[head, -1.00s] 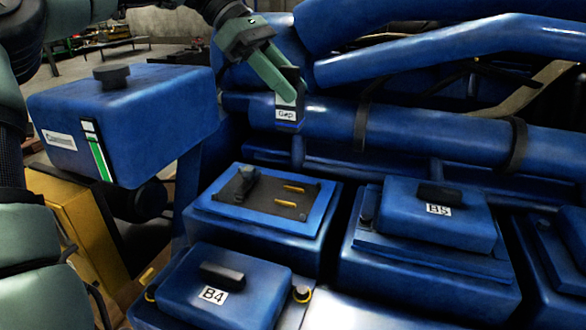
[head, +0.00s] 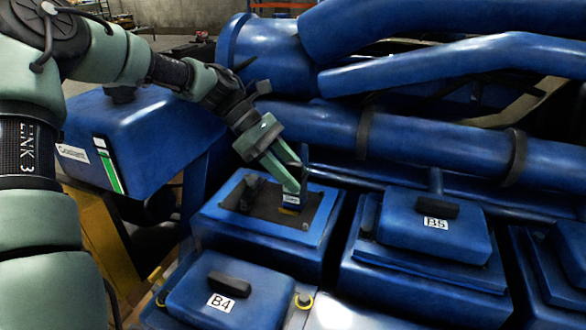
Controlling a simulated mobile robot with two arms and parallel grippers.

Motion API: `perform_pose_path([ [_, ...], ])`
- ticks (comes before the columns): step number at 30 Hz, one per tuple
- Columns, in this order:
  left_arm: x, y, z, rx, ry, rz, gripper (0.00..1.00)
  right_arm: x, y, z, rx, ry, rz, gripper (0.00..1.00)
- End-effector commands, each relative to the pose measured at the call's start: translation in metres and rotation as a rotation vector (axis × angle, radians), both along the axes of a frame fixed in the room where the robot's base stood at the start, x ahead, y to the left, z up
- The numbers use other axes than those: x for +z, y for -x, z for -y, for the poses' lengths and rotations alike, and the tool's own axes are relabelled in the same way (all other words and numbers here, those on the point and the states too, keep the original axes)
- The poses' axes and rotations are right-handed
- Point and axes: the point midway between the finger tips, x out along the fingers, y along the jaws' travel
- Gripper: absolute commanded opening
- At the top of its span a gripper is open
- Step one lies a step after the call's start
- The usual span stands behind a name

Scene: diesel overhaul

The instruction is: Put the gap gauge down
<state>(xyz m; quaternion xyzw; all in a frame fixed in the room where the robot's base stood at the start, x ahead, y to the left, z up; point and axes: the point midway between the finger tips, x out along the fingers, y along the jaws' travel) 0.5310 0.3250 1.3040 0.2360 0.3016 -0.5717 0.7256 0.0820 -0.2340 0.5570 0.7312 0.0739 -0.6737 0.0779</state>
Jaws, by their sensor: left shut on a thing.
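The gap gauge (head: 291,201) is a small dark blue piece with a white label. My left gripper (head: 292,186) is shut on it and holds it upright over the right part of an uncovered engine box (head: 325,232). The gauge's lower end is at or just above the dark recessed top of that box; I cannot tell whether it touches. A yellow bit shows at its lower end. My right gripper is not in view.
A dark part (head: 251,188) stands at the left of the open top. The covers B4 (head: 250,305) in front and B5 (head: 465,235) to the right flank it. A thick blue pipe (head: 430,146) runs behind. A blue box (head: 150,135) stands at left.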

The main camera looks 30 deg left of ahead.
Motion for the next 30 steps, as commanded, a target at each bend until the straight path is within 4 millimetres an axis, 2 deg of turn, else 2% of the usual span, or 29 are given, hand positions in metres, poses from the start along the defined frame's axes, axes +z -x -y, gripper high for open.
perform_pose_path([
  [9, -0.002, -0.001, 0.0, -0.001, 0.001, 0.004, 0.0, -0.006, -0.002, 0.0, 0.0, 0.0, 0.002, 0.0],
  [10, -0.002, 0.0, 0.0, -0.001, 0.0, 0.002, 0.43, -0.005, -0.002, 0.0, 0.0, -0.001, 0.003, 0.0],
  [12, -0.002, 0.0, 0.0, -0.001, 0.0, 0.002, 0.6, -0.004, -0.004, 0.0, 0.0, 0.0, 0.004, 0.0],
  [20, -0.001, 0.0, 0.0, 0.0, 0.0, 0.001, 0.6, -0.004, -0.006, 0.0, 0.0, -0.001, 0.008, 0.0],
  [24, 0.004, 0.0, 0.0, 0.001, -0.001, 0.0, 0.6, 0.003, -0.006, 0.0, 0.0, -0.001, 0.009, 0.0],
  [26, 0.005, 0.0, -0.006, 0.002, -0.001, 0.006, 0.6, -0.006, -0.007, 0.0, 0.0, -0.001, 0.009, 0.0],
  [30, 0.022, 0.004, -0.025, 0.003, 0.0, 0.009, 0.6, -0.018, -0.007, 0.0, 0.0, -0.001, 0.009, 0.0],
])
